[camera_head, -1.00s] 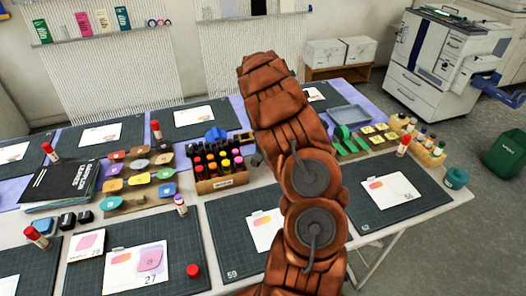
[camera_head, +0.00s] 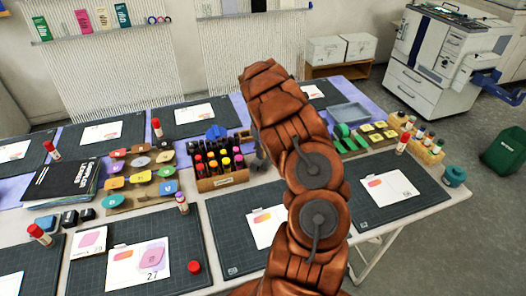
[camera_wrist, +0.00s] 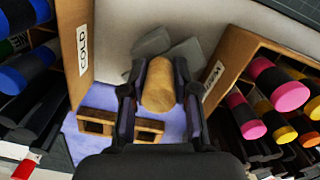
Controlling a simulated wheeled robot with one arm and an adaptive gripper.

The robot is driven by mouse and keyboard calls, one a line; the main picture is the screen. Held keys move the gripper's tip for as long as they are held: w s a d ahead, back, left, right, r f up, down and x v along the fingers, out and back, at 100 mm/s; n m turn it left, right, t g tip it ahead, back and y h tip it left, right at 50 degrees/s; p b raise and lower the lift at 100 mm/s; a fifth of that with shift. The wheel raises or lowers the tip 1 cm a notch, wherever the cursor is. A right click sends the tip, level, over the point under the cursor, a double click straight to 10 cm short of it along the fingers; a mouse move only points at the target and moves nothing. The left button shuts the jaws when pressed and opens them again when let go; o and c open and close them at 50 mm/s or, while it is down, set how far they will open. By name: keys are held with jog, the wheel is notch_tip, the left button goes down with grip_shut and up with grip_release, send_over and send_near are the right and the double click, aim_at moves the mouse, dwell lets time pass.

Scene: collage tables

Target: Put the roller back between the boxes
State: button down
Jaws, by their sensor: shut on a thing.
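In the wrist view my gripper (camera_wrist: 160,98) is shut on the tan, rounded roller (camera_wrist: 158,85), with a dark finger on each side. The roller is above the purple table cover, between two wooden boxes. The box labelled COLD (camera_wrist: 84,75) is on the left and holds dark, blue-ended sticks. The other labelled box (camera_wrist: 216,72) is on the right and holds pink-, orange- and yellow-ended sticks. In the head view this warm-coloured box (camera_head: 223,182) stands left of my arm. The arm hides the roller and most of my gripper there. I cannot tell whether the roller touches anything below.
In the wrist view a small slotted wooden piece (camera_wrist: 97,121) lies beside the left finger, and grey flat pieces lie beyond the roller. In the head view, paint pans, glue sticks and dark cutting mats (camera_head: 235,225) crowd the table.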

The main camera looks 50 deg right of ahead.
jog(key=shift+s+a+f, duration=0.1)
jog(key=shift+f, duration=0.3)
jog(key=c, duration=0.9)
grip_release()
jog(key=shift+r, duration=0.2)
